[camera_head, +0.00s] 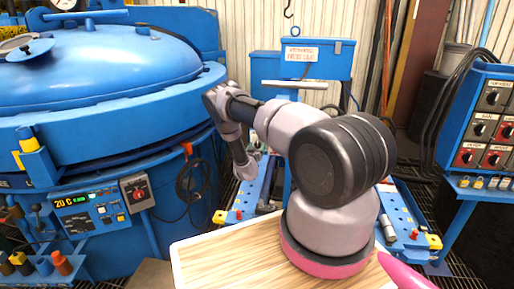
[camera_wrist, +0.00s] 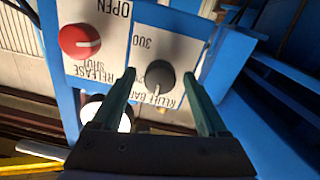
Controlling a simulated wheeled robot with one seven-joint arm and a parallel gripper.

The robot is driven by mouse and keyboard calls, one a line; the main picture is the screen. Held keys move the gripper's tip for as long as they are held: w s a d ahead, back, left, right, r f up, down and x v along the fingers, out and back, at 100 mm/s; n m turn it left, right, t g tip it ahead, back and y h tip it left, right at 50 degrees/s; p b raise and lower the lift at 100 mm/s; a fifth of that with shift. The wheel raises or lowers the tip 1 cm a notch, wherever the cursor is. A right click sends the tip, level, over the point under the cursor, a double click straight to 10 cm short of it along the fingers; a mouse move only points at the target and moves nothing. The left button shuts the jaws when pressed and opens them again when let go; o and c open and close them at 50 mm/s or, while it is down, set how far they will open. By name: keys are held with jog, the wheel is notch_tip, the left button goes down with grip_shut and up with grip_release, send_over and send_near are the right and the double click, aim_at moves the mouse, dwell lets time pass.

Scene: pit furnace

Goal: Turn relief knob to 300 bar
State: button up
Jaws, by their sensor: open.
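The "300" mark (camera_wrist: 143,42) is above and left of the knob. My gripper (camera_wrist: 159,73) is open, with one green finger at each side of the knob. I cannot tell whether the fingers touch it. In the head view I cannot make out the gripper or the knob.
A red release knob (camera_wrist: 80,41) with OPEN and SHUT marks is left of the relief knob. Blue frame parts border the panel. In the head view, a large blue furnace (camera_head: 110,65) fills the left, and a blue switch panel (camera_head: 490,120) stands at the right.

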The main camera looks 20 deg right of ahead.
grip_shut()
jog(key=shift+m, duration=0.4)
jog(key=m, duration=0.4)
jog(key=shift+m, duration=0.4)
jog(key=m, duration=0.6)
jog(key=shift+s+d+y, duration=0.1)
jog(key=shift+d+y, duration=0.05)
jog(key=shift+y, duration=0.15)
jog(key=m, duration=0.6)
jog(key=shift+f, duration=0.1)
jog(key=m, duration=0.5)
jog(key=shift+f+m, duration=0.1)
jog(key=shift+m, duration=0.2)
